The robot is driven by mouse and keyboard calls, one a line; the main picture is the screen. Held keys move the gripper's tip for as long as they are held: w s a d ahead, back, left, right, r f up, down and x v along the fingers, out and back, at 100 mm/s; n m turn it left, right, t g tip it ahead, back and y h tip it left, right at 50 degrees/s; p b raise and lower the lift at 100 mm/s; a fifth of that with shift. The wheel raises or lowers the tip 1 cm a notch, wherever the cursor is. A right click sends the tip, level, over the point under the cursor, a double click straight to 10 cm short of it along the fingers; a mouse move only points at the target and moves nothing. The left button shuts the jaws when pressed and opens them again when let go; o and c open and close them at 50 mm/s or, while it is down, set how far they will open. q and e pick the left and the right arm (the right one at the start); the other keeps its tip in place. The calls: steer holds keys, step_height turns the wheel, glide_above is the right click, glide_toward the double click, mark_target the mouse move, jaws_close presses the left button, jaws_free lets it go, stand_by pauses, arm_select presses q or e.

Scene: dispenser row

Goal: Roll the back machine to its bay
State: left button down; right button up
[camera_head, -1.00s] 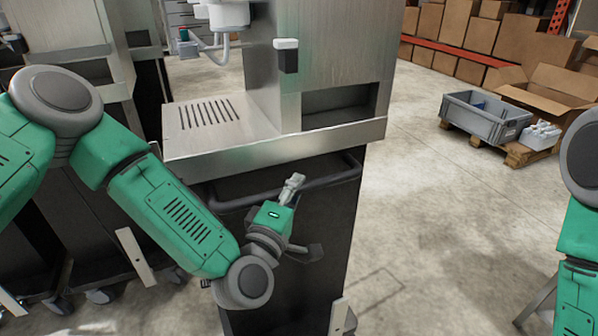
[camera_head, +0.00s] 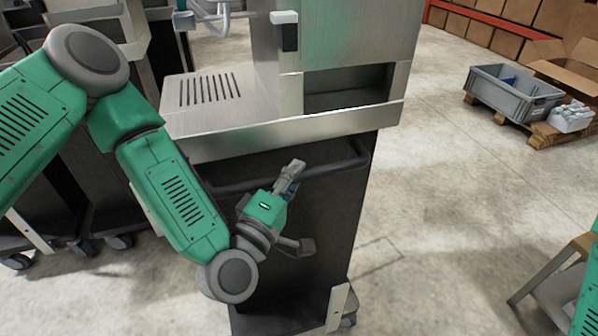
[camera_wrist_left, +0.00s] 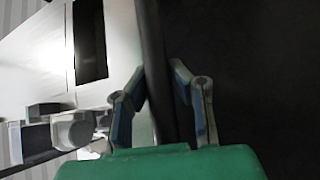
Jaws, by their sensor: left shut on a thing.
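A steel-topped machine (camera_head: 235,140) on a dark wheeled cabinet (camera_head: 335,215) stands upright in the middle of the head view. A dark handle bar (camera_head: 330,170) runs across its front below the steel ledge. My left gripper (camera_head: 293,172) is at this bar. In the left wrist view the bar (camera_wrist_left: 155,65) passes between the two fingers of the left gripper (camera_wrist_left: 158,85), which is shut on it. My right gripper is not in view.
Other wheeled machines (camera_head: 75,205) stand close by at the left. A grey crate (camera_head: 515,95) and an open cardboard box (camera_head: 570,70) sit on a pallet at the right. Concrete floor between is clear.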

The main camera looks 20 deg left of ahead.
arm_select(q)
steer(key=shift+s+f, duration=0.2)
steer(key=shift+f, duration=0.3)
steer(key=c, duration=1.4)
jaws_free()
steer(key=shift+w+r, duration=0.1)
steer(key=shift+r, duration=0.1)
steer(key=v, duration=1.2)
steer(key=shift+a, duration=0.15)
